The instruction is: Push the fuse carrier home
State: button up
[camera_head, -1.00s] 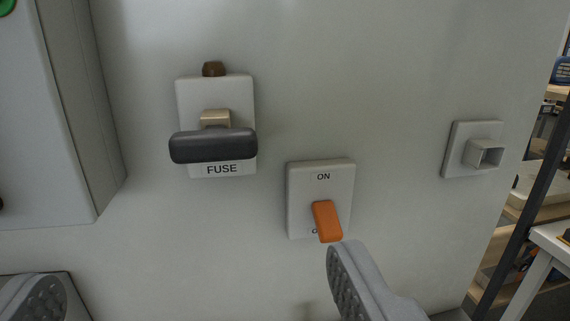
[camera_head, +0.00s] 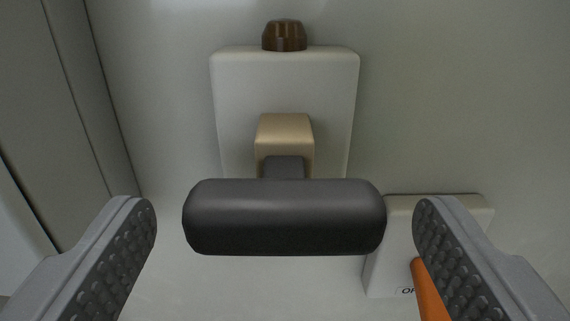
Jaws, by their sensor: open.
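The fuse carrier has a dark grey bar handle (camera_head: 284,217) on a tan block (camera_head: 285,133). The block stands out from a pale fuse plate (camera_head: 232,95) on the wall, with a brown knob (camera_head: 285,36) at its top. My gripper (camera_head: 284,222) is open, with one ridged finger to the left of the handle and one to the right. A gap shows between each finger and the handle's ends, and nothing is held. The FUSE label is hidden behind the handle. How far the carrier sits in its plate I cannot tell.
A switch plate (camera_head: 384,272) with an orange lever (camera_head: 427,292) is at the lower right, partly hidden by my right finger. A grey box (camera_head: 62,100) stands out from the wall at the left. The wall (camera_head: 450,90) at upper right is clear.

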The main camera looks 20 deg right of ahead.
jog(key=shift+w+d, duration=0.2)
jog(key=shift+w, duration=0.35)
